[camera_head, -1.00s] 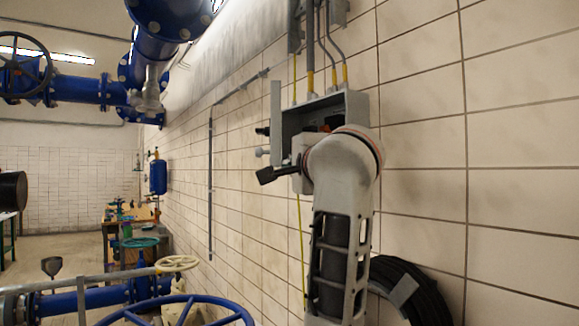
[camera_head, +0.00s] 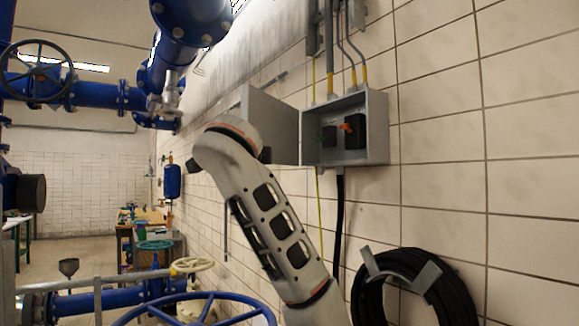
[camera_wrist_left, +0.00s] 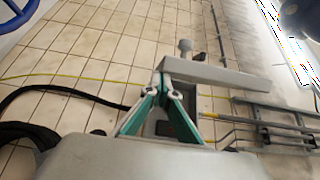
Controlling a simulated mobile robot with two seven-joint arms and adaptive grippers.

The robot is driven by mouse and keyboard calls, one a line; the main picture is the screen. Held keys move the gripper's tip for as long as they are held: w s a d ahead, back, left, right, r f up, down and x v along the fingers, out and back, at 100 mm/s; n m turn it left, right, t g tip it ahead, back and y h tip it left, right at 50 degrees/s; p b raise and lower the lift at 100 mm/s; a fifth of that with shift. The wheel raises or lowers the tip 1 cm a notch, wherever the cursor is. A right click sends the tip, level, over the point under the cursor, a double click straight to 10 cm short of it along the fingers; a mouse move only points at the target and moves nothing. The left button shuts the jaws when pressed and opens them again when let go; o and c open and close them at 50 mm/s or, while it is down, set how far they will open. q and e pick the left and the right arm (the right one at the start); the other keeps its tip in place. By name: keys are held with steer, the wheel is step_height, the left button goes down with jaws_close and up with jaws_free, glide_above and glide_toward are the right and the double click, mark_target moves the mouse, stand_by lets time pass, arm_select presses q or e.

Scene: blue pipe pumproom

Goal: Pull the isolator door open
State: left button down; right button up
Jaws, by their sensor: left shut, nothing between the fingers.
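The grey isolator box (camera_head: 377,140) is on the tiled wall in the head view. Its door (camera_head: 272,125) stands open, swung out to the left. Inside are a black switch with an orange handle (camera_head: 350,127) and another dark part. My left arm's wrist overlaps the door's lower left and hides the gripper in the head view. In the left wrist view my left gripper (camera_wrist_left: 168,88) is shut and empty, its teal fingers meeting at the near end of the door panel (camera_wrist_left: 225,78). I cannot tell whether they touch. A knob (camera_wrist_left: 185,48) shows on the door's far side.
Conduits (camera_head: 330,50) enter the box from above. A black hose coil (camera_head: 440,285) hangs on the wall below right. Blue pipes and a blue handwheel (camera_head: 205,300) are at left and lower left. A yellow cable (camera_wrist_left: 60,76) runs down the wall.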

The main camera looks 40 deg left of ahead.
arm_select(q)
steer(key=s+a+m+t+h, duration=0.1)
steer(key=a+m+t+h, duration=0.1)
steer(key=a, duration=1.7)
steer(key=shift+s+a+m+t+h, duration=0.2)
steer(key=shift+m+t+h, duration=0.3)
steer(key=shift+h, duration=0.6)
arm_select(e)
steer(key=shift+w+a+f, duration=0.1)
steer(key=shift+w+f, duration=0.1)
steer(key=shift+f, duration=0.1)
arm_select(q)
steer(key=shift+b, duration=0.3)
steer(key=shift+d, duration=0.1)
